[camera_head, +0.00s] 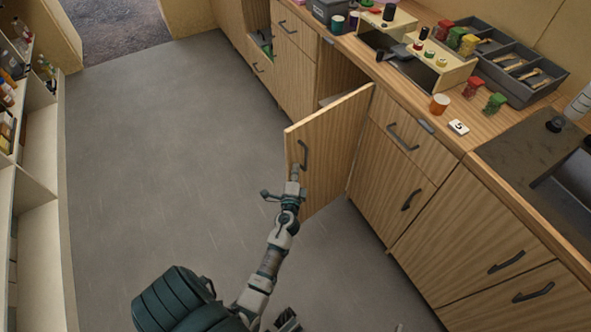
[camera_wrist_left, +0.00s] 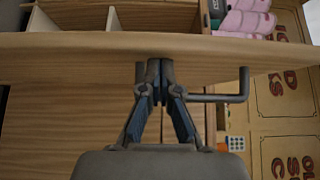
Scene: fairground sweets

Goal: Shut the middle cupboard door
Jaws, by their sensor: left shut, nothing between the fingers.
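The middle cupboard door (camera_head: 335,140) is a wood-grain panel standing wide open, jutting out from the counter over the floor. Its dark bar handle (camera_head: 304,155) is near its free edge. The handle also shows in the left wrist view (camera_wrist_left: 245,85), right of the fingers. My left gripper (camera_head: 294,172) is at the handle side of the door, just below the handle. In the left wrist view its fingers (camera_wrist_left: 153,72) are shut and empty, close to the door face; I cannot tell whether they touch it.
The wooden counter (camera_head: 455,150) runs along the right, with closed doors and drawers below. A shelf unit (camera_head: 40,150) is at left. The grey floor between is clear.

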